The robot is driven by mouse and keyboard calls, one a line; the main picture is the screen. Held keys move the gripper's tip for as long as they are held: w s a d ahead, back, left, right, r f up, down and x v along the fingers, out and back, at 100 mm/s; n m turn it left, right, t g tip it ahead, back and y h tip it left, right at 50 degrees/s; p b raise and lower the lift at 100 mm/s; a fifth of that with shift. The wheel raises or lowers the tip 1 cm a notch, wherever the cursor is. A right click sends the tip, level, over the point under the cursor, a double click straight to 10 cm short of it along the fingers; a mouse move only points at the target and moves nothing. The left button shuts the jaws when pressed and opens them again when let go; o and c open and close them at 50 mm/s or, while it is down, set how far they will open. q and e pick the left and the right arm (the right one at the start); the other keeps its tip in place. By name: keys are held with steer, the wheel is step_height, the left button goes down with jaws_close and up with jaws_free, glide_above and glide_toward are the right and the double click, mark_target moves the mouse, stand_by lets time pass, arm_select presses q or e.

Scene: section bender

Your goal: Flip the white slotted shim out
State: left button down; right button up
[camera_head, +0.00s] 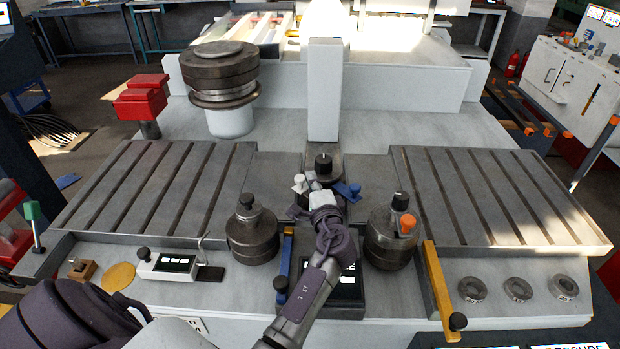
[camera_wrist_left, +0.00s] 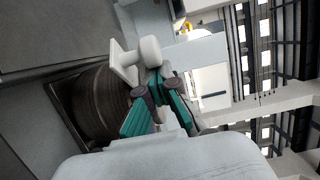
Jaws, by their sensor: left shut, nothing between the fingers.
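The white slotted shim (camera_head: 299,182) is at the central roller, on its left side, with a pale knob on it. In the left wrist view the white shim (camera_wrist_left: 122,63) shows as a small plate against the dark round roller, with a rounded white knob (camera_wrist_left: 150,51) beside it. My left gripper (camera_head: 319,194) is shut and empty right by the shim, in front of the central roller. In the left wrist view the closed fingers (camera_wrist_left: 157,85) end close under the knob; whether they touch it I cannot tell. My right gripper is not in view.
A blue shim (camera_head: 346,190) sits right of the central roller (camera_head: 323,164). Dark rollers stand at left (camera_head: 253,236) and right (camera_head: 390,236). A blue bar (camera_head: 286,262) and a yellow bar (camera_head: 438,280) lie in front. Slotted tables (camera_head: 150,190) flank the middle.

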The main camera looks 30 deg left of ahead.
mark_target(300, 183)
arm_select(q)
steer(key=shift+s+d+r, duration=0.1)
steer(key=shift+s, duration=0.1)
steer(key=s, duration=0.3)
steer(key=shift+s+a+p, duration=0.15)
steer(key=shift+a+p, duration=0.15)
steer(key=shift+a, duration=0.05)
